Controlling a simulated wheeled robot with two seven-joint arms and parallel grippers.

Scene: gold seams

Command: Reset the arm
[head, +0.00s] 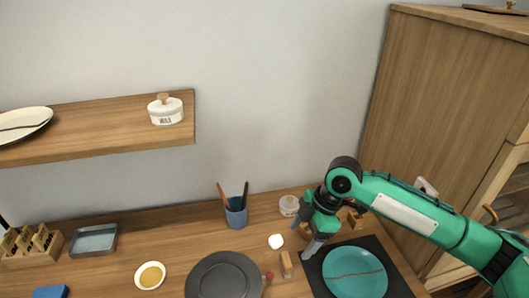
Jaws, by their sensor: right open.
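My right arm comes in from the right, and its green and grey right gripper (312,246) points down over the table. It is open, with nothing seen between its fingers. It is at the upper left of a teal plate (355,273), which has a reddish seam line across it and lies on a dark mat (398,284). A small wooden block (286,264) stands just left of the gripper. I cannot tell whether the fingers touch the mat. My left gripper is not in view.
Left of the gripper are a white lump (275,241), a dark grey plate (215,272), a blue cup with brushes (236,214) and a small bowl (142,281). A tall cabinet (440,110) rises at right; a shelf (100,125) hangs upper left.

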